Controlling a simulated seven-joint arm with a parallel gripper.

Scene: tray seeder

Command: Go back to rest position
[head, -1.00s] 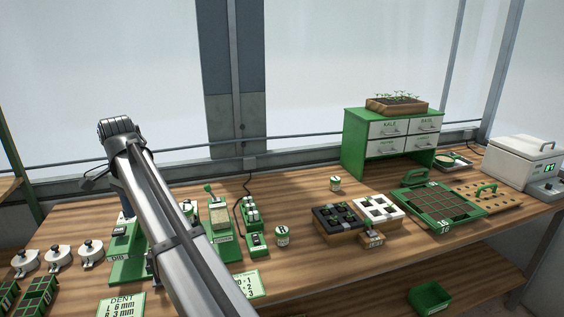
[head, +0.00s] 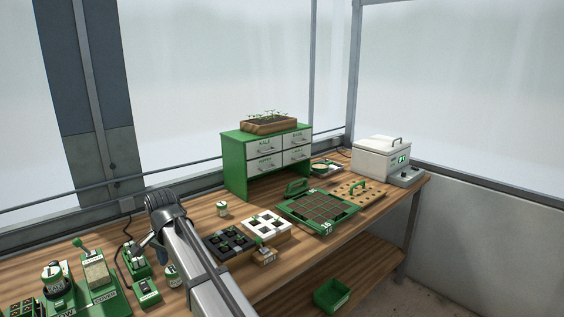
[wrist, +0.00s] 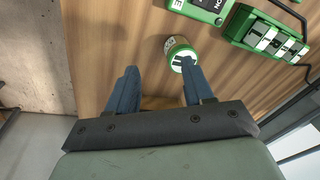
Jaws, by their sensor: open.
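My gripper (wrist: 160,82) is open, its two blue fingers apart with nothing held between them. A small jar with a green and white lid (wrist: 182,56) stands on the wooden bench just beyond the right fingertip, apart from the palm. In the head view my arm reaches in from the bottom and stands over the bench, beside the jar (head: 172,276); the fingers are mostly hidden there behind the arm.
Green devices (head: 97,277) stand at the left. Black (head: 212,256) and white (head: 283,228) cell trays lie right of my arm. A gridded green tray (head: 349,208), green drawer cabinet (head: 234,168) and white cooler-like box (head: 375,160) stand farther back. A green bin (head: 330,295) sits low.

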